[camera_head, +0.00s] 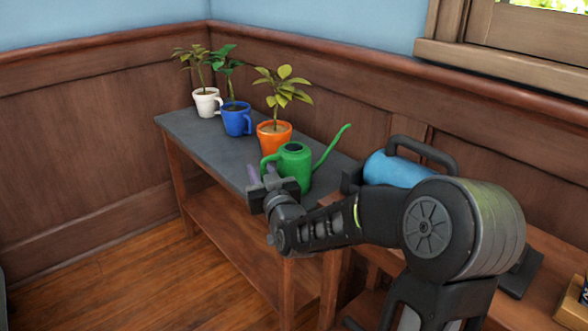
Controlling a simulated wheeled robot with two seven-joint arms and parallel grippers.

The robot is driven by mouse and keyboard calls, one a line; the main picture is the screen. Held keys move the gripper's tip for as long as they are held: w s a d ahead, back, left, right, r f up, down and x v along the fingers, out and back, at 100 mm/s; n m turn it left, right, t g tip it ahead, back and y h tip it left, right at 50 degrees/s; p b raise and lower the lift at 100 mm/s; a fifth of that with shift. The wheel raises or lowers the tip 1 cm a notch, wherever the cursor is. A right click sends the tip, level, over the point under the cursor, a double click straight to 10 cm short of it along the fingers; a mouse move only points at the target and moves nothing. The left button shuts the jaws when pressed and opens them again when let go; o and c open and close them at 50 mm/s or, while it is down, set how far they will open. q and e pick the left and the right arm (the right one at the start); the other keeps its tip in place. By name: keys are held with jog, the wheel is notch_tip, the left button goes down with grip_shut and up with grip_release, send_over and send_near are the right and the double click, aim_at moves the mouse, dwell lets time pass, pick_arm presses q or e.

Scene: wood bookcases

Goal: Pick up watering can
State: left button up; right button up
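A green watering can (297,164) stands upright on the dark top of a wooden side table (222,150). Its spout points up to the right and its handle is on the left. My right gripper (263,173) is at the can's near left side, by the handle. Its fingers reach toward the handle, but I cannot tell whether they touch it or how far apart they are. My gripper and wrist hide the can's lower left part. My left gripper is not in view.
An orange pot (273,137) with a plant stands just behind the can. A blue mug (236,121) and a white mug (206,104), both with plants, stand further back. A blue object with a dark handle (392,168) sits right, partly behind my arm.

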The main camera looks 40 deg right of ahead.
grip_shut()
jog(key=shift+r, duration=0.1)
dwell(0.9)
